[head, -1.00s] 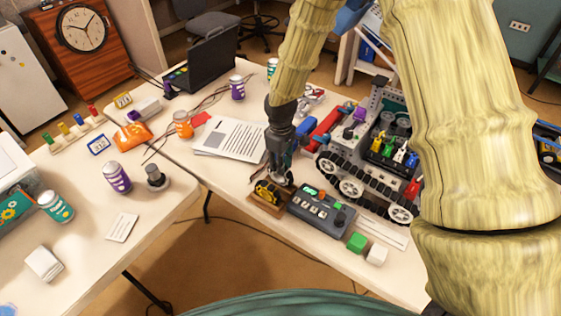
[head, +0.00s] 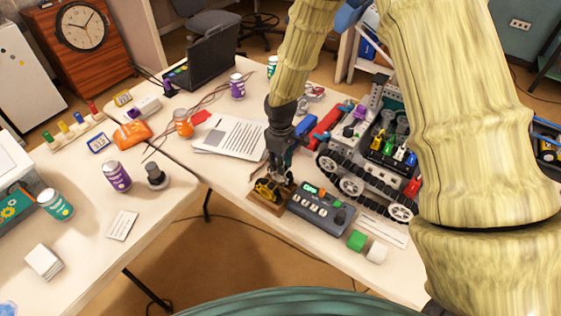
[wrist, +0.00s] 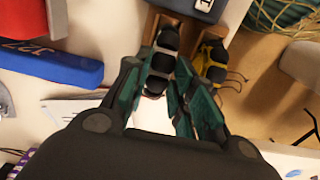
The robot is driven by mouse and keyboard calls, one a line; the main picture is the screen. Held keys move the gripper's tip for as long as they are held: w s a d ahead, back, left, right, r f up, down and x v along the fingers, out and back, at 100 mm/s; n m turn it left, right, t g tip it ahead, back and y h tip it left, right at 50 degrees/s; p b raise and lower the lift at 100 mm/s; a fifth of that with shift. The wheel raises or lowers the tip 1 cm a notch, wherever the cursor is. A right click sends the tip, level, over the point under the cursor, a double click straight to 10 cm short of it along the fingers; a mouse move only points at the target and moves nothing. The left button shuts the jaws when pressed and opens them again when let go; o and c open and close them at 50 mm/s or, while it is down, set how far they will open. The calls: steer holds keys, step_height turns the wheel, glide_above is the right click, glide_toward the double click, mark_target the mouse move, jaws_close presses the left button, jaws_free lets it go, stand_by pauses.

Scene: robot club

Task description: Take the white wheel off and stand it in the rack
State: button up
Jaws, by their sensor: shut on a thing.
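My gripper (wrist: 158,88) is shut on a small black-tyred wheel (wrist: 160,66) with pale grey-white parts, held upright between the green fingers. In the head view my gripper (head: 281,181) is at the small wooden rack (head: 261,206) near the table's front edge. The rack's wood also shows beside the held wheel in the wrist view (wrist: 149,24). A yellow wheel (wrist: 213,62) stands in the rack right next to the held wheel. I cannot tell whether the held wheel touches the rack's bottom. The tracked robot (head: 350,160) with white-hubbed wheels stands to the right.
A grey control box (head: 320,212) with a green display sits close right of the rack. Green (head: 357,240) and white (head: 377,253) blocks lie beyond it. A blue block (wrist: 50,62) lies behind my gripper. Paper sheets (head: 232,137) lie to the left.

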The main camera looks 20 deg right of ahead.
steer(key=shift+f, duration=0.4)
steer(key=o, duration=1.1)
steer(key=shift+r+p, duration=2.65)
steer(key=shift+r, duration=0.9)
